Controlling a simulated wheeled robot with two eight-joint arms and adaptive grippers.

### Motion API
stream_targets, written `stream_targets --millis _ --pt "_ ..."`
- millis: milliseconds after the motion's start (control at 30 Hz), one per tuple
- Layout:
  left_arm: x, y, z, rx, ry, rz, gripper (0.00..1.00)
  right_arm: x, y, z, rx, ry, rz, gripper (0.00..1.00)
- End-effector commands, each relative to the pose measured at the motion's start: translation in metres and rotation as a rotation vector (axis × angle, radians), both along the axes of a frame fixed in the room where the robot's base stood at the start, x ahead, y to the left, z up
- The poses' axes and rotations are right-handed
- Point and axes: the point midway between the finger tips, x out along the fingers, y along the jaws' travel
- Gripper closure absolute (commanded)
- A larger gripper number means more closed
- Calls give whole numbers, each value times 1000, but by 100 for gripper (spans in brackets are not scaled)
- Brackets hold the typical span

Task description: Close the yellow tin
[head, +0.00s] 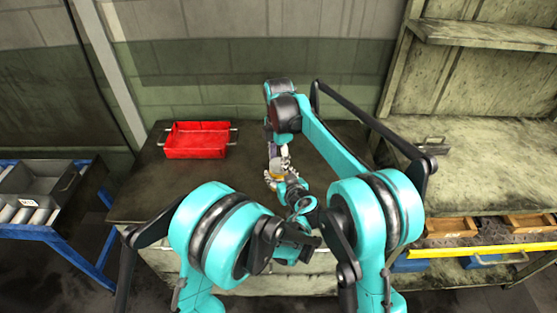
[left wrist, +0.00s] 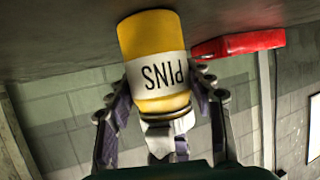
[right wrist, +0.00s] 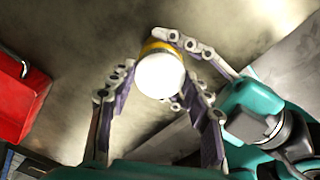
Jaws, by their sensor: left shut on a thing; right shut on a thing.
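The yellow tin (left wrist: 155,38), with a white PINS label, appears upside down in the left wrist view, its base against the tabletop. In the head view it is a small yellow patch (head: 278,176) between my grippers. My left gripper (head: 270,181) is shut on the tin's side, with fingers flanking it in the left wrist view (left wrist: 163,82). My right gripper (head: 279,154) comes from above. In the right wrist view its fingers (right wrist: 157,87) flank the round white lid (right wrist: 160,75), with a yellow rim behind. Whether the lid is fully seated cannot be told.
A red tray (head: 197,140) with handles sits at the back left of the dark table (head: 140,202). A blue-framed rack (head: 45,200) with a grey bin stands at the left. Wooden drawers (head: 450,228) are at the right. The table is clear between tray and tin.

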Motion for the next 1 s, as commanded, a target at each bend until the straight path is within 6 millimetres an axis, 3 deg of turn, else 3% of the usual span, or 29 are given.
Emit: stream_targets --millis 1000 --pt "0 0 0 1 -1 0 100 0 0 -2 -7 5 -2530 86"
